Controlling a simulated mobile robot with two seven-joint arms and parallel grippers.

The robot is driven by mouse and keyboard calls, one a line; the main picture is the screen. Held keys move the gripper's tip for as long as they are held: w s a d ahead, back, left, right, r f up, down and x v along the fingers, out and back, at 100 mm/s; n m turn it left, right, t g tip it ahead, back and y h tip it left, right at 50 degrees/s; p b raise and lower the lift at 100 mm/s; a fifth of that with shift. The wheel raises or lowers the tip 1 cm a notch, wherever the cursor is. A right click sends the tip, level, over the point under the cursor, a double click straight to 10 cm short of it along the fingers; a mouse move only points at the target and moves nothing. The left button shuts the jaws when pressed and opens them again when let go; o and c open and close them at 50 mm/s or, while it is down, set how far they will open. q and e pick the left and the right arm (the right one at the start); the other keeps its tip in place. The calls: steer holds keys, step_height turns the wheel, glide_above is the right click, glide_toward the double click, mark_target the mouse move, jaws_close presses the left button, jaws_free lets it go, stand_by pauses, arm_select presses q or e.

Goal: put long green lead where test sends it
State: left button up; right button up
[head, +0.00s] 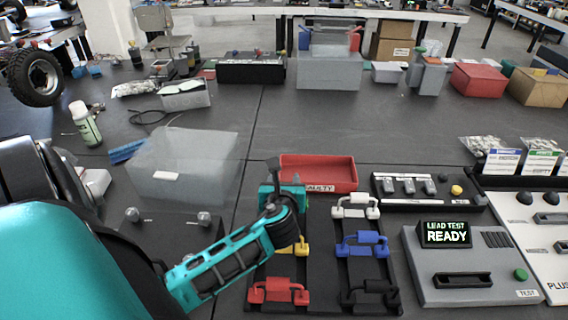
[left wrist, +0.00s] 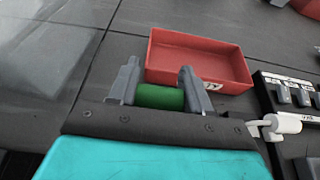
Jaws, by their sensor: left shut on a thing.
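My left gripper (head: 274,172) is shut on a green lead, whose green cylinder shows between the two fingers in the left wrist view (left wrist: 160,96). In the head view my own gripper and wrist hide the green lead. The gripper is over the far end of the left lead rack, just in front of the red tray marked FAULTY (head: 318,172). The grey lead tester (head: 412,262) stands at the right; its screen (head: 446,234) reads LEAD TEST READY. It has a dark slot (head: 462,281) and a green TEST button (head: 520,274). My right gripper is not in view.
Racks hold a red lead (head: 278,291), a yellow one partly behind my wrist, and white (head: 356,207), blue (head: 362,244) and black (head: 370,293) leads. A translucent bin (head: 185,165) stands left. A dark switch panel (head: 407,203) lies behind the tester. The table behind the red tray is clear.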

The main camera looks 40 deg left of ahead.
arm_select(q)
steer(key=shift+f+b, duration=0.75)
steer(key=shift+f, duration=0.55)
steer(key=o, duration=1.1)
steer(key=shift+r, duration=0.4)
step_height(320, 180, up, 19)
steer(key=shift+r+p, duration=0.1)
steer(key=shift+p, duration=0.65)
